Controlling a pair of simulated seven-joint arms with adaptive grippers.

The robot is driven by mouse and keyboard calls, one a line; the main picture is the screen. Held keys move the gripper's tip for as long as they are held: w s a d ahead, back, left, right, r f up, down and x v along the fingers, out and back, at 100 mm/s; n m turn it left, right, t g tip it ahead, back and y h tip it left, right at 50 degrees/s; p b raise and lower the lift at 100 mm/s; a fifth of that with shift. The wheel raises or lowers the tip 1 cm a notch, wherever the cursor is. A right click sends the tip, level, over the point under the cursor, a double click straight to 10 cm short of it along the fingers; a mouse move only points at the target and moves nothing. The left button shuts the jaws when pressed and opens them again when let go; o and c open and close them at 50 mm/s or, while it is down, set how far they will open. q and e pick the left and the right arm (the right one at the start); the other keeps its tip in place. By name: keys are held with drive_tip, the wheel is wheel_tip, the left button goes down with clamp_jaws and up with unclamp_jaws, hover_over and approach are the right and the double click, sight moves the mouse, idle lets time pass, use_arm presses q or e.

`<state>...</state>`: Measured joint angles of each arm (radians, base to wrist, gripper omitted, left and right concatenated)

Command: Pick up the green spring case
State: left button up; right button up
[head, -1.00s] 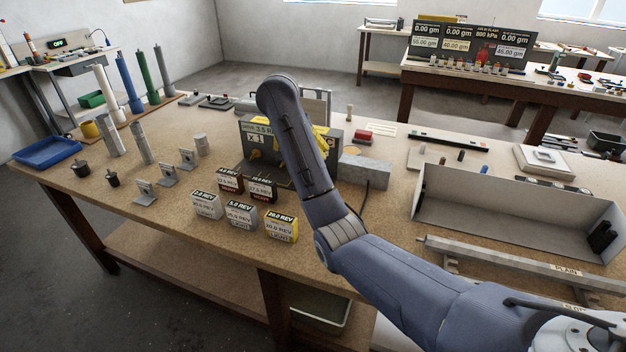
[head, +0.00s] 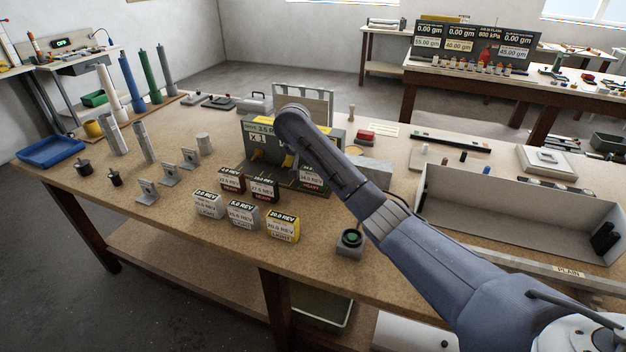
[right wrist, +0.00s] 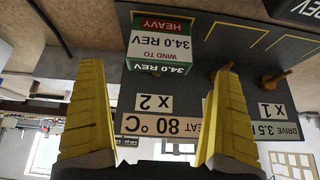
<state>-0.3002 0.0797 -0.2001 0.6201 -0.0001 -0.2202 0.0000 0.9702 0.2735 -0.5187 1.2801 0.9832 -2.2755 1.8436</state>
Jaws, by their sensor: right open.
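The green spring case (head: 313,182), marked 34.0 REV HEAVY, stands at the right end of the back row of cases, partly covered by my right arm in the head view. The case lies beyond the fingertips. In the head view the right gripper is hidden behind its arm. My left gripper is not in view.
Two dark red cases (head: 264,188) stand left of the green one. White and yellow cases (head: 283,226) stand in front. A dark fixture (head: 258,135) with brass pegs and sign plates rises behind. A small grey block with a round green-black top (head: 350,243) sits at the right.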

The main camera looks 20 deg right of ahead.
sight(312, 170)
drive_tip(key=shift+x, duration=2.65)
drive_tip(key=c, duration=1.3)
drive_tip(key=shift+r, duration=0.1)
drive_tip(key=shift+c, duration=0.7)
